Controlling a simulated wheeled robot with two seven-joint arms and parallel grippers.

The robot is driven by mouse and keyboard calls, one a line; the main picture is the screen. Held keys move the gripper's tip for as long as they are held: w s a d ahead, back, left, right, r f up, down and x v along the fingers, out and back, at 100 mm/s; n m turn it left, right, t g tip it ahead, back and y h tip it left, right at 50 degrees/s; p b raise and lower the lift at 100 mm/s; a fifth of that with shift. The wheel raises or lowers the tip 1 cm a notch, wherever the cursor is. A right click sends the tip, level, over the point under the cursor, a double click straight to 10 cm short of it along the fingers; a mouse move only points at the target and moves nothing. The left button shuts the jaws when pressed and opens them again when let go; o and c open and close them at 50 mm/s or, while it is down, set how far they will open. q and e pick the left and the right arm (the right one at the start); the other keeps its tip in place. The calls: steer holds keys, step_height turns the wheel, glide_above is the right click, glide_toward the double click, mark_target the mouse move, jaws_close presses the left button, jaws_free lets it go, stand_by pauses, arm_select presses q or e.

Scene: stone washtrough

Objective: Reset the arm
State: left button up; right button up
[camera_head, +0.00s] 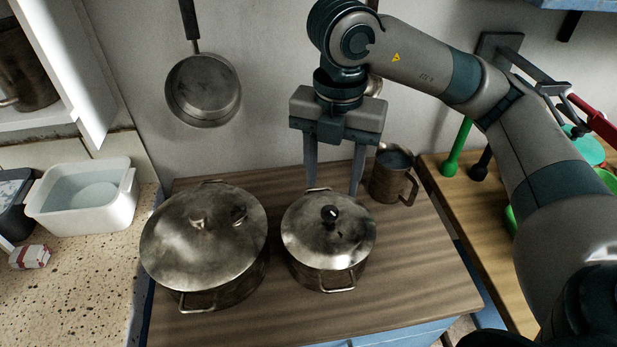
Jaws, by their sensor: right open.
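My right gripper (334,180) points down over the wooden worktop, with its two fingers apart and nothing between them. Its fingertips are just behind the smaller lidded pot (328,240), near that pot's back handle; whether they touch it I cannot tell. My right arm comes in from the right edge and bends over at the top. The larger lidded pot (203,245) stands to the left of the smaller one. A metal mug (392,175) stands right of the gripper. My left gripper does not show.
The wooden worktop (420,285) is bare at front right. A pan (203,90) hangs on the wall. A white tub (85,197) and a small box (30,256) sit on the speckled counter at left. Green utensils (457,147) are at the right, partly behind my arm.

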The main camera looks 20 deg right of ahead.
step_height(320, 180, up, 21)
steer(key=p, duration=2.1)
steer(key=shift+r+p, duration=0.55)
steer(key=shift+p, duration=0.05)
steer(key=shift+f, duration=0.1)
